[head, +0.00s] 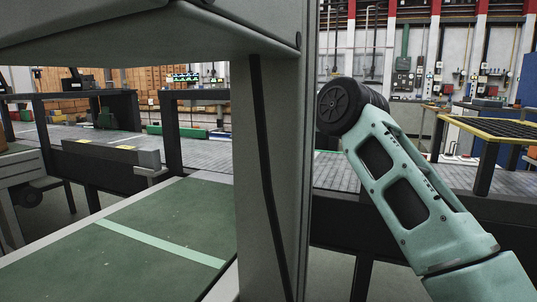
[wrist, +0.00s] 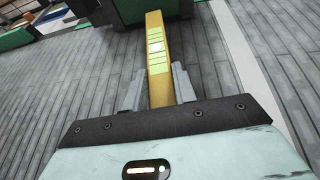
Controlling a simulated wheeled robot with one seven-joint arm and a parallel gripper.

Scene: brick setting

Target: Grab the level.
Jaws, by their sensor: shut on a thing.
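The level (wrist: 155,45) is a long yellow bar with pale green segments on its face, seen in the wrist view. My gripper (wrist: 156,88) is shut on it, with one grey finger on each side of the bar near its lower end. The bar points away from the gripper toward the top of the picture. In the head view my arm shows at the right, but neither the gripper nor the level can be made out there.
A grey post (head: 270,170) stands close in front in the head view, left of my arm. A green-topped bench (head: 150,225) with a pale stripe lies at the lower left.

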